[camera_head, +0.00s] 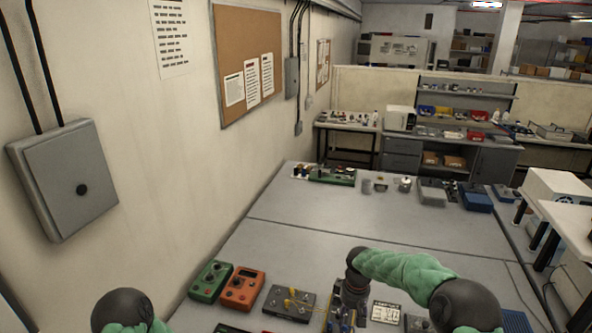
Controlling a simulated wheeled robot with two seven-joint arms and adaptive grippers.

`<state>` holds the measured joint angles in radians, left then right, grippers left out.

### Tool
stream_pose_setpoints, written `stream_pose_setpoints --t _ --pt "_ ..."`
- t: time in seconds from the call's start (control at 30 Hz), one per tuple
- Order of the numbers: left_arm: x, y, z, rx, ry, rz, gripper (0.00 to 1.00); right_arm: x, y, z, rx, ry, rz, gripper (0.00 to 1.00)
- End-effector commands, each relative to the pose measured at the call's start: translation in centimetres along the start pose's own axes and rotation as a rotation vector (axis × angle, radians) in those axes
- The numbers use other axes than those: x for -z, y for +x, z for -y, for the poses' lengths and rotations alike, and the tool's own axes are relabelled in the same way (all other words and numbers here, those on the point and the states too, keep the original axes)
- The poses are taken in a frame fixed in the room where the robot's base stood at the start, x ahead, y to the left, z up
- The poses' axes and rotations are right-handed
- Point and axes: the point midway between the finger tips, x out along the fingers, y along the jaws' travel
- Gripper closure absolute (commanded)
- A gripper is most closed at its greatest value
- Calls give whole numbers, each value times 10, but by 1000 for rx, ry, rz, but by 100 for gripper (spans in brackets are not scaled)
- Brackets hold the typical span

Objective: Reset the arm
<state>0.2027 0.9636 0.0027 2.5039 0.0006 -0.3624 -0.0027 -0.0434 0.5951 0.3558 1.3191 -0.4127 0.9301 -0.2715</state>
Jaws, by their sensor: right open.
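My right arm (415,272), in a green sleeve, reaches in from the lower right over the near part of the grey table (330,225). My right gripper (345,312) points down at its end, low over the near table. It is open, and its fingertips are hard to make out against the small parts around it. Of my left arm, only a dark joint (122,309) and a bit of green sleeve show at the bottom left. My left gripper is out of view.
Green (210,281) and orange (243,288) meters and a grey box with yellow leads (290,302) lie left of my right gripper. A white labelled card (385,312) lies to its right. The table's middle is clear. A wall with a grey box (65,180) bounds the left.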

Motion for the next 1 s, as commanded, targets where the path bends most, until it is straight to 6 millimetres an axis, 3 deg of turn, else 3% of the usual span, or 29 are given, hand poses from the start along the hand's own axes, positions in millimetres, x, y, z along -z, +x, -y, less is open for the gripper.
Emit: stream_pose_setpoints --t 0.37,0.57,0.8,1.0 --pt "1 0 0 0 0 -1 52 -25 68 31 98 86 -28 46" --pt "0 0 0 0 0 -1 52 -55 118 64 179 187 -50 46" --pt "1 0 0 0 0 -1 52 -127 187 130 298 438 -69 46" --pt "0 0 0 0 0 -1 52 -183 210 174 339 640 -67 46"
